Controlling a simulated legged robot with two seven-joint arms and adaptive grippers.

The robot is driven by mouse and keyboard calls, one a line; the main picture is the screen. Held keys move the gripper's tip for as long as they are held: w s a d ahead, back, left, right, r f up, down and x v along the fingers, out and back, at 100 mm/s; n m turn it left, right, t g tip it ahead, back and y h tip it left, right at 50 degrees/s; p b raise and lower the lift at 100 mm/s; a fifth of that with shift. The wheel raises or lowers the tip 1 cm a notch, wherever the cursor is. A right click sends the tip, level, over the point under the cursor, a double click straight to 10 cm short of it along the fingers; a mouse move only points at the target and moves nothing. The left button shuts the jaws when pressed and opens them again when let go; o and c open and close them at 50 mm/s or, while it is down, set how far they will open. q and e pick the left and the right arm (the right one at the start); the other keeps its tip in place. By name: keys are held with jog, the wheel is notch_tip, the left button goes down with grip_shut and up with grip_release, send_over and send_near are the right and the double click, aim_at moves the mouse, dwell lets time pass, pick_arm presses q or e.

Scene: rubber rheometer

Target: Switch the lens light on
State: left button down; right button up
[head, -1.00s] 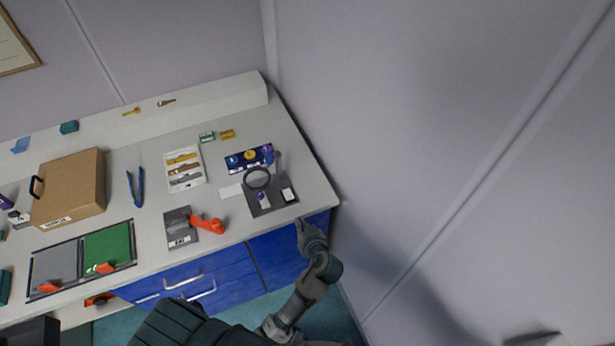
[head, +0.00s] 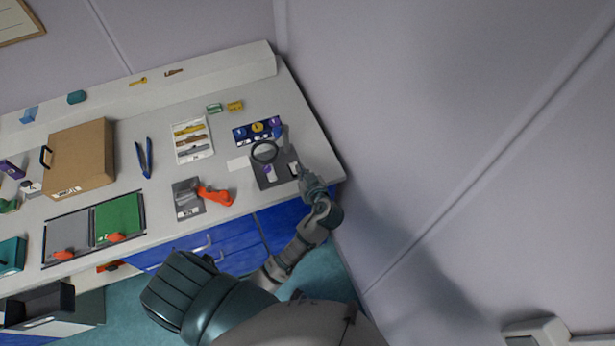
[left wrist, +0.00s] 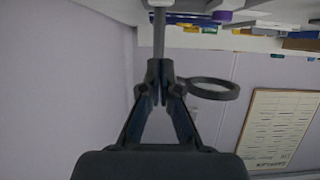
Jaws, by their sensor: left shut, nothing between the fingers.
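The lens stand has a dark grey base plate (head: 262,180) at the right end of the bench, with a round black-rimmed lens (head: 264,151) above it. A purple and white item (head: 270,173) lies on the plate under the lens. A small white patch (head: 293,167), perhaps the light's switch, is at the plate's right side. My left gripper (head: 300,172) is shut and empty, its tips right at this patch and partly covering it; I cannot tell whether they touch. In the left wrist view the shut fingers (left wrist: 161,75) are beside the lens ring (left wrist: 212,88). My right gripper is out of view.
An orange-handled tool (head: 214,195) on a grey plate lies left of the stand. A blue card (head: 257,131) lies behind it. The wall (head: 400,130) is close on the right. A cardboard box (head: 82,158) stands farther left.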

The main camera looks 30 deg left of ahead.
pick_arm(q)
jog(key=x, duration=0.4)
jog(key=shift+a, duration=0.2)
notch_tip(320, 180, down, 3)
jog(key=shift+d+f, duration=0.15)
jog(key=shift+s+d+f, duration=0.1)
jog(key=shift+d+f, duration=0.25)
jog(key=shift+a+f, duration=0.1)
jog(key=shift+a, duration=0.05)
